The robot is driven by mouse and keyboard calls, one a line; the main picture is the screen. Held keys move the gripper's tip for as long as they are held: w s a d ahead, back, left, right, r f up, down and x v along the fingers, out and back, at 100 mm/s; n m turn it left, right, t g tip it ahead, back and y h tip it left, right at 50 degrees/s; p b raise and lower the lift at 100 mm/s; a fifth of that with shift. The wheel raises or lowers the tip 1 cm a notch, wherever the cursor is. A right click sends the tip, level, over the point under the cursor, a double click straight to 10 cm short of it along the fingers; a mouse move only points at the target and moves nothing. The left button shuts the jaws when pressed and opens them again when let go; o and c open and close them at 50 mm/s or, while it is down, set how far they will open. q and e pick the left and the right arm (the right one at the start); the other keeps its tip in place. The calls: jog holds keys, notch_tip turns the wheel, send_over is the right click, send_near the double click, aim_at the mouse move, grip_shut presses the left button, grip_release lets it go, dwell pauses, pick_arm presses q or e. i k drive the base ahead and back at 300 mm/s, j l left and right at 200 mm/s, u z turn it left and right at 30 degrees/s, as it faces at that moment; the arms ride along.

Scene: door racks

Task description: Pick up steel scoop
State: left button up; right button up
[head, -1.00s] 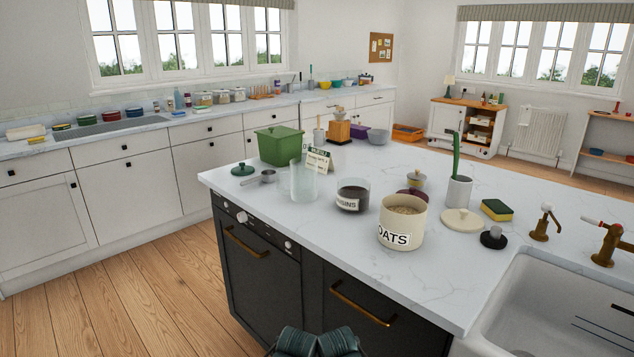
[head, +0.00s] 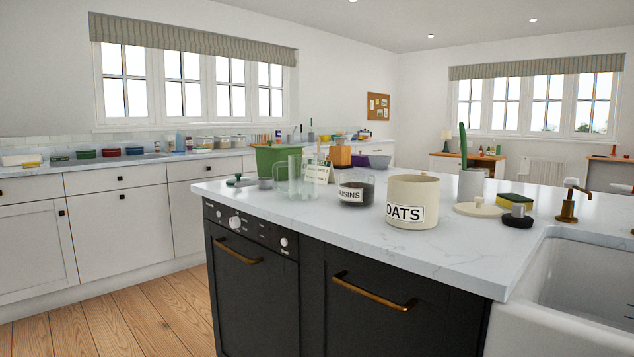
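The steel scoop (head: 266,183) is a small grey metal cup with a short handle. It lies on the white marble island top (head: 440,258), near its left front edge. It sits between the dark green lid (head: 240,181) and the clear glass jar (head: 296,180), partly seen at this low angle. Neither of my grippers shows in the head view.
A green bin (head: 275,160) stands behind the scoop. The raisins jar (head: 354,190) and the cream oats canister (head: 412,203) stand to its right. A white sink (head: 575,280) is at the right. Wooden floor (head: 120,310) is open at the left.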

aim_at(265, 184)
jog(key=i+j+z, duration=0.25)
jog(key=i+j, duration=0.25)
jog(key=j, duration=0.25)
jog(key=i+j+z, duration=0.15)
jog(key=j, duration=0.25)
jog(key=i+j+z, duration=0.1)
jog(key=i+j, duration=0.2)
jog(key=j, duration=0.1)
